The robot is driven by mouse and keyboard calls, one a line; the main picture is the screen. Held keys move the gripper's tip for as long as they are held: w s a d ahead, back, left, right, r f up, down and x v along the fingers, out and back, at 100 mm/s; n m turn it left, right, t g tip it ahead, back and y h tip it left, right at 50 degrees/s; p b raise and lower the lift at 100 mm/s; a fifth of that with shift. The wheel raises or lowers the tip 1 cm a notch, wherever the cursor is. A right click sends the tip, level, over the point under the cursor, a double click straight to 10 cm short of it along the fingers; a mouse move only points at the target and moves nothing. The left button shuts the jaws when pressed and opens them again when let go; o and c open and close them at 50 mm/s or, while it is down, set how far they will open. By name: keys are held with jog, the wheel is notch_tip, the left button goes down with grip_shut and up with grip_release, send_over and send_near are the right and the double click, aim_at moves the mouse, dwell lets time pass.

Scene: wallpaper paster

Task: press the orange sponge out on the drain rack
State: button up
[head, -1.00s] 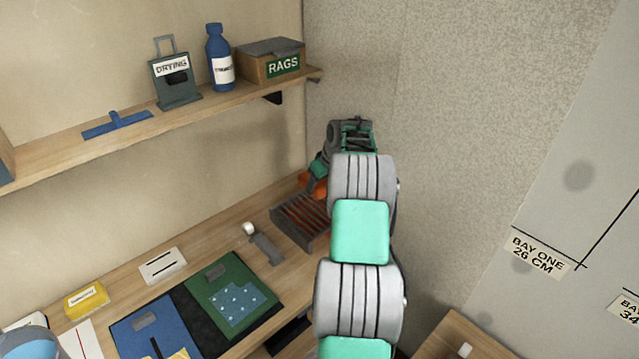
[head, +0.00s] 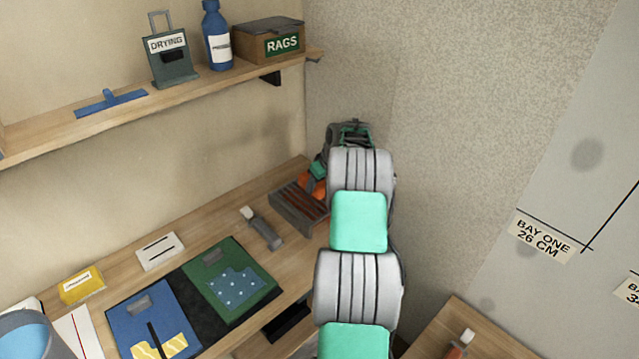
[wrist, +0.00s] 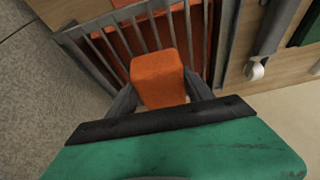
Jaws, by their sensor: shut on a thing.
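The orange sponge (wrist: 158,80) is between the two fingers of my gripper (wrist: 163,97) in the wrist view, and the fingers are shut on it. The sponge is over the dark slats of the drain rack (wrist: 101,51); whether it touches them I cannot tell. In the head view the drain rack (head: 288,211) stands on the bench near the wall corner. A bit of orange (head: 306,186) shows there beside my arm, which hides most of the gripper. Reddish-orange surface shows beneath the slats in the wrist view.
A grey roller-like tool (head: 264,232) lies left of the rack. Green (head: 238,283) and blue (head: 150,318) boards lie further left. A shelf (head: 180,98) above carries a DRYING holder (head: 169,62), a blue bottle (head: 217,40) and a RAGS box (head: 268,42). The wall is close on the right.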

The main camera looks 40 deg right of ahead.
jog(key=shift+s+a+f+b, duration=0.1)
jog(key=shift+f+b, duration=0.45)
jog(key=shift+f, duration=0.3)
dwell(0.9)
jog(key=shift+r, duration=0.1)
jog(key=shift+r+p, duration=1.75)
jog(key=shift+r, duration=1.85)
